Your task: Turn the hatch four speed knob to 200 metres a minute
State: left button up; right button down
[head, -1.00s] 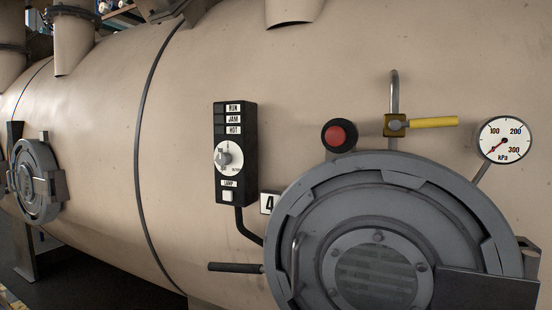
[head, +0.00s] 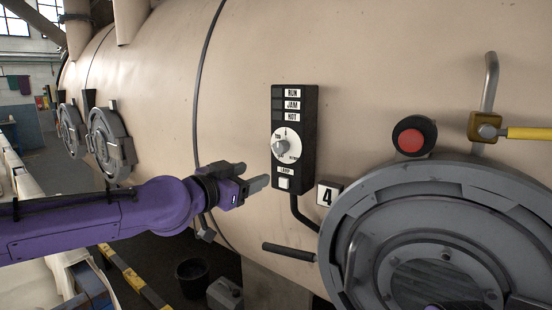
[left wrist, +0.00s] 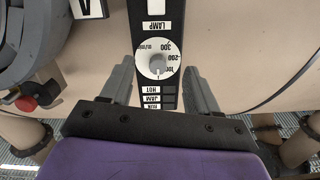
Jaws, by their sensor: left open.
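The hatch four speed knob (head: 281,146) is a small grey knob on a round white dial, on a black control box (head: 308,130) with RUN, JAM, HOT and LAMP labels. In the left wrist view the knob (left wrist: 158,65) shows upside down, with 100, 200 and 300 around its right side. Its pointer setting is too small to read surely. My left gripper (head: 254,176) is open and empty, left of and below the dial in the head view. In the left wrist view the knob lies between the open fingers (left wrist: 159,82), ahead of them and apart.
A number 4 plate (head: 328,194), the round hatch (head: 440,195), a black-gripped handle (head: 290,252), a red button (head: 411,140) and a yellow lever (head: 530,133) are near the box. A bucket (head: 192,276) stands on the floor below.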

pick_arm(q)
jog(key=m, duration=0.1)
send_near(278, 149)
jog(key=shift+h, duration=0.3)
jog(key=p+x, duration=0.4)
jog(key=x, duration=0.4)
jog(key=shift+w+a, duration=0.1)
jog(key=shift+a, duration=0.05)
jog(key=shift+w+d+f+p, duration=0.15)
jog(key=shift+w+d+p, duration=0.15)
jog(key=shift+w+d, duration=0.15)
jog(key=shift+c, duration=0.2)
jog(key=c, duration=1)
